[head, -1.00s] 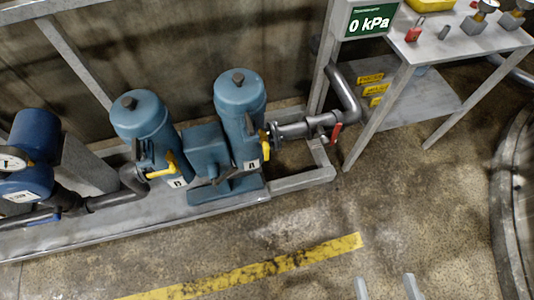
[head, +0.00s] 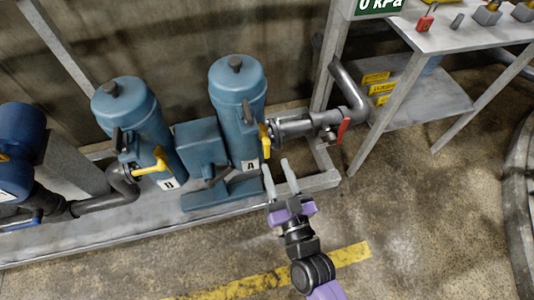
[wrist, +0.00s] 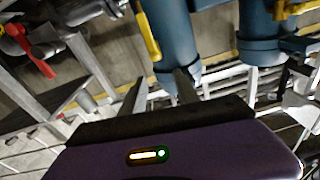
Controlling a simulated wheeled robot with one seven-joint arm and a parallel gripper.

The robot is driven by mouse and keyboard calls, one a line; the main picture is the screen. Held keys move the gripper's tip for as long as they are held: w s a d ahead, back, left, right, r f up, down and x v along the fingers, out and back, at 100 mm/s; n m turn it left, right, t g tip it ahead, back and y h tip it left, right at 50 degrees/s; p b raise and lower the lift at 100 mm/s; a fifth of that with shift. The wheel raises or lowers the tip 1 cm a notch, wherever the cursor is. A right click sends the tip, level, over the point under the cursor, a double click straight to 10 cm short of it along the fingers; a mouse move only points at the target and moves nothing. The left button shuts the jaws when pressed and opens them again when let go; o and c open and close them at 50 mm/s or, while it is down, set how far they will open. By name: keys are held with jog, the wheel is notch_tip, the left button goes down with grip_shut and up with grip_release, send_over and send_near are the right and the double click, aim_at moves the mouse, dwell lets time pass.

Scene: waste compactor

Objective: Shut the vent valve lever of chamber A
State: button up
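Chamber A (head: 238,95) is a blue canister with a white "A" plate (head: 251,166). A yellow lever (head: 265,141) stands upright at its right side, beside a grey pipe fitting. This lever shows in the wrist view (wrist: 148,35), above the fingers. I cannot tell from markings which lever is the vent lever. My gripper (head: 277,166) is open and empty, just below the yellow lever and apart from it. Its fingers also show in the wrist view (wrist: 159,82).
A second canister (head: 127,112) with its own yellow lever (head: 150,167) stands to the left. A red lever (head: 343,131) is on the pipe at right. A grey base frame (head: 308,187) runs beneath. A metal table (head: 465,35) stands at right. The floor in front is clear.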

aim_at(268, 152)
jog(key=shift+n+h, duration=0.4)
jog(key=shift+w+a+f+b, duration=0.25)
jog(key=shift+w+a+f, duration=0.2)
jog(key=shift+w+f, duration=0.8)
jog(key=shift+w+a+f+b, duration=0.3)
jog(key=shift+w+a+f, duration=0.2)
jog(key=shift+w, duration=1.5)
jog(key=shift+w+a+f+b, duration=0.35)
jog(key=shift+w+f, duration=0.55)
jog(key=shift+w, duration=0.7)
grip_shut()
